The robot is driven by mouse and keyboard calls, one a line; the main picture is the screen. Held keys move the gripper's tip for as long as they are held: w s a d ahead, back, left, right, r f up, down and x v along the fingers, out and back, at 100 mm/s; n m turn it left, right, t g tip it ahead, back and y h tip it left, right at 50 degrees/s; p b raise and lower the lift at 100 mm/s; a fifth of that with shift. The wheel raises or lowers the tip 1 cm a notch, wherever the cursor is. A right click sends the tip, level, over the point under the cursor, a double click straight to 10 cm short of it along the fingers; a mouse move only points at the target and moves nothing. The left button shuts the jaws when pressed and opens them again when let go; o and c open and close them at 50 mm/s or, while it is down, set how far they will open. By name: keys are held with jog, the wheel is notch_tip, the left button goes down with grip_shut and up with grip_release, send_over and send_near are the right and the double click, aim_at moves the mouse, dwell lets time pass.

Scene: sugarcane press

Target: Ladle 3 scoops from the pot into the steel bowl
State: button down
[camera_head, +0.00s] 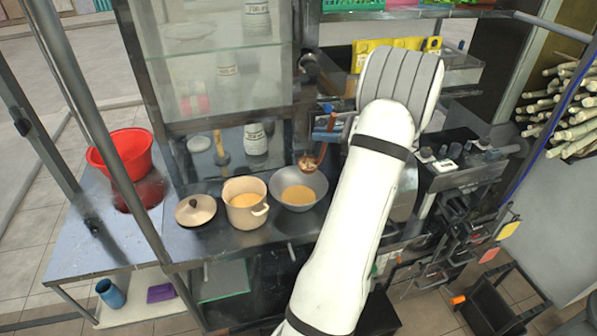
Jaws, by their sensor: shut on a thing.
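The beige pot (243,218) stands on the dark counter and holds yellow-orange liquid. The steel bowl (317,187) stands just right of it, with similar liquid inside. My gripper (331,122) is partly hidden by my white arm, beyond and above the bowl. It is shut on the ladle, whose brown scoop (309,162) hangs near the bowl's far rim. I cannot tell whether the scoop touches the rim or what it holds.
The pot's lid (195,209) lies left of the pot. A glass cabinet (222,75) rises behind the counter. A red tub (127,152) stands at the left. A press machine (458,170) and sugarcane stalks (567,115) are at the right.

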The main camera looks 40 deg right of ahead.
jog(key=shift+w+d+r+m+p, duration=0.1)
jog(key=shift+d+r+m+p, duration=0.1)
jog(key=shift+d+m+p, duration=0.3)
jog(key=shift+d+f, duration=0.25)
jog(key=shift+f, duration=0.1)
notch_tip(320, 180, up, 3)
jog(key=shift+p, duration=0.85)
